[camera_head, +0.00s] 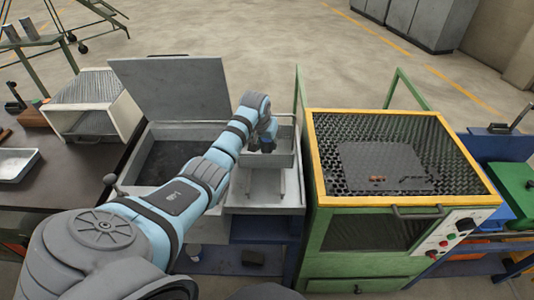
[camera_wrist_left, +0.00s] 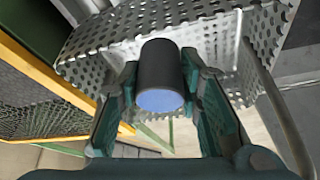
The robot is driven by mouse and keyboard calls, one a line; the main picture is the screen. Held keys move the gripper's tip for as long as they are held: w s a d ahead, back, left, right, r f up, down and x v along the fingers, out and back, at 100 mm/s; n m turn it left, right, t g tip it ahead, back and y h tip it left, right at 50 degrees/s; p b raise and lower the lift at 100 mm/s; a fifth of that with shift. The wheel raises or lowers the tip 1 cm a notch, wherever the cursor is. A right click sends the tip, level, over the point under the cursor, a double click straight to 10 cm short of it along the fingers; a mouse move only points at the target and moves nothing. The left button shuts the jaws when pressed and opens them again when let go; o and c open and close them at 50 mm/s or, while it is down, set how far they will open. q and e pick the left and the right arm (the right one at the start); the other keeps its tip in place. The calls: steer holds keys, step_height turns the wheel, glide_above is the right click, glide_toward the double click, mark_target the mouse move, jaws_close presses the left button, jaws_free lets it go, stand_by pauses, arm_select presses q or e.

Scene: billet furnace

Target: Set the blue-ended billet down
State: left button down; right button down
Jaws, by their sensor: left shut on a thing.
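The blue-ended billet (camera_wrist_left: 160,76) is a dark cylinder with a pale blue end face turned towards the wrist camera. My left gripper (camera_wrist_left: 160,85) is shut on it, one finger on each side. A perforated metal basket (camera_wrist_left: 100,42) lies behind the billet in the wrist view; I cannot tell whether the billet touches it. In the head view my left gripper (camera_head: 265,143) is over the small metal basket (camera_head: 285,158) between the grey tank and the green furnace. The billet is hidden there by my gripper. My right gripper is not in view.
The green furnace (camera_head: 375,235) with a yellow-rimmed mesh top stands close right of the basket. An open grey tank (camera_head: 155,158) with a raised lid (camera_head: 178,88) is to the left. A dark table (camera_head: 70,165) holds a white perforated box (camera_head: 95,105) and a tray (camera_head: 17,165).

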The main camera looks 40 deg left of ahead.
mark_target(266, 152)
arm_select(q)
step_height(266, 152, down, 4)
steer(key=shift+f+b, duration=0.1)
steer(key=shift+b, duration=0.2)
steer(key=c, duration=1.4)
jaws_free()
steer(key=shift+s, duration=0.1)
steer(key=p+v, duration=0.3)
steer(key=v, duration=0.9)
